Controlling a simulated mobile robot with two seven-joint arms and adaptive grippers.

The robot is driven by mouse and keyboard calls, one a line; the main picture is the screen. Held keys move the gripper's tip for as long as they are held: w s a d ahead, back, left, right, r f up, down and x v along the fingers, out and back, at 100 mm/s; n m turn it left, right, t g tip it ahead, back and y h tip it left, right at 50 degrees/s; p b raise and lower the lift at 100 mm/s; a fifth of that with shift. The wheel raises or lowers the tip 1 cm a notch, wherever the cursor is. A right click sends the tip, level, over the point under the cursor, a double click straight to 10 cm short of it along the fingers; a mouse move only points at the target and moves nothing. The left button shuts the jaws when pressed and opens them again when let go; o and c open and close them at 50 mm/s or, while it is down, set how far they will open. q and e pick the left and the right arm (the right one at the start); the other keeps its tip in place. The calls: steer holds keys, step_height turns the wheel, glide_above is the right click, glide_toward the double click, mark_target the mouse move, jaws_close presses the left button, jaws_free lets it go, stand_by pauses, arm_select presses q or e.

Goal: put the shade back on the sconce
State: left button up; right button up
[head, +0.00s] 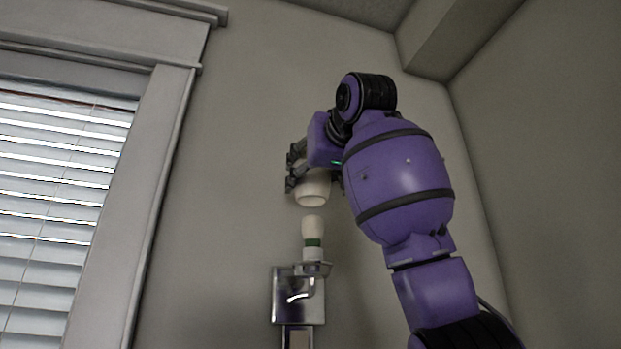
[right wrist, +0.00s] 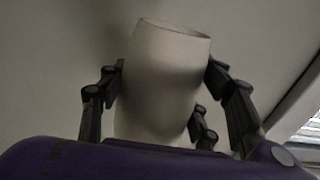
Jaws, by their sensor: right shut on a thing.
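The shade (head: 312,192) is a pale, open-ended cylinder held in my right gripper (head: 308,172), high against the wall in the head view. The right wrist view shows the shade (right wrist: 163,85) between the black fingers of the right gripper (right wrist: 165,95). The sconce (head: 298,292) is a shiny metal wall plate with a small arm and cup. A white bulb (head: 312,228) with a green band stands upright on it, bare. The shade's lower rim is just above the bulb, apart from it in the picture; depth is hard to tell. My left gripper is not in view.
A window with white blinds (head: 60,180) and a pale frame (head: 160,170) stands to the left. The wall (head: 240,130) around the sconce is bare. A wall corner and a boxed ceiling edge (head: 455,35) lie to the right.

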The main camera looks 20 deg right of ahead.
mark_target(317, 230)
steer(key=shift+s+f, duration=0.3)
steer(key=shift+f, duration=0.25)
steer(key=shift+w+f, duration=0.2)
steer(key=shift+f, duration=0.3)
steer(key=shift+w+f, duration=0.15)
steer(key=shift+f, duration=0.35)
steer(key=shift+s+f, duration=0.15)
steer(key=shift+f, duration=3.85)
steer(key=shift+d+f, duration=0.1)
steer(key=shift+f, duration=0.5)
steer(key=o, duration=0.9)
steer(key=shift+s, duration=0.1)
